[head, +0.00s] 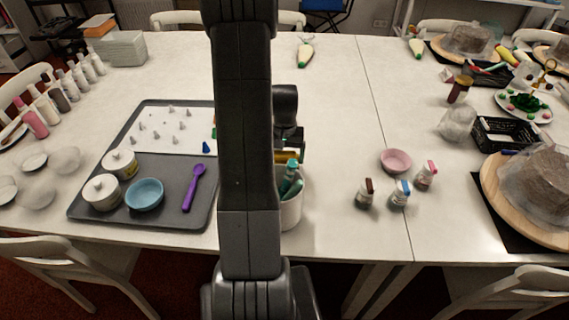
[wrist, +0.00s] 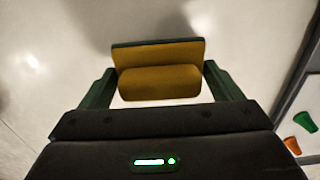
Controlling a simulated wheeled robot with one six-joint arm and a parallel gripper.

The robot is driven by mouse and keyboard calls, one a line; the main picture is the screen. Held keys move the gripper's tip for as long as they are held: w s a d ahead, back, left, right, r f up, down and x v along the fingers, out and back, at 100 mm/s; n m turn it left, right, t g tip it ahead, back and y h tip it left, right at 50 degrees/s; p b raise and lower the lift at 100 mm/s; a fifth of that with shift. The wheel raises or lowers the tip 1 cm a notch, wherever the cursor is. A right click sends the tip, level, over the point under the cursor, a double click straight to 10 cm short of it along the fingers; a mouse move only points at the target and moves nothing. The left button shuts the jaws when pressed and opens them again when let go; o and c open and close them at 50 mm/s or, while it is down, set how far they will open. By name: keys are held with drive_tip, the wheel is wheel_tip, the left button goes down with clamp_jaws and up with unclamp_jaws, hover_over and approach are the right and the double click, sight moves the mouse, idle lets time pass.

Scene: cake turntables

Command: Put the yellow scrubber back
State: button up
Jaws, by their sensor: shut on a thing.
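The yellow scrubber (wrist: 158,82), a yellow-brown block with a dark green edge, sits between the two dark green fingers of my gripper (wrist: 160,78) in the wrist view. The gripper is shut on it. In the head view only a small yellow part of the scrubber (head: 288,156) shows beside my arm. A white cup (head: 291,214) stands on the table just below it in the picture, with teal-green items (head: 290,178) in it. My arm hides part of the cup and most of the gripper.
Left is a grey tray (head: 160,212) with a blue bowl (head: 145,194), white pots and a purple spoon (head: 194,187). Right are small bottles (head: 400,194), a pink bowl (head: 396,160) and a wooden turntable (head: 500,190). The table's middle back is mostly clear.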

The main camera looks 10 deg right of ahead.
sight(284, 163)
drive_tip(key=shift+f, duration=1.75)
drive_tip(key=shift+f, duration=0.1)
drive_tip(key=shift+f, duration=0.2)
drive_tip(key=o, duration=0.8)
drive_tip(key=shift+r, duration=0.15)
wheel_tip(284, 163, up, 12)
drive_tip(key=shift+r, duration=0.15)
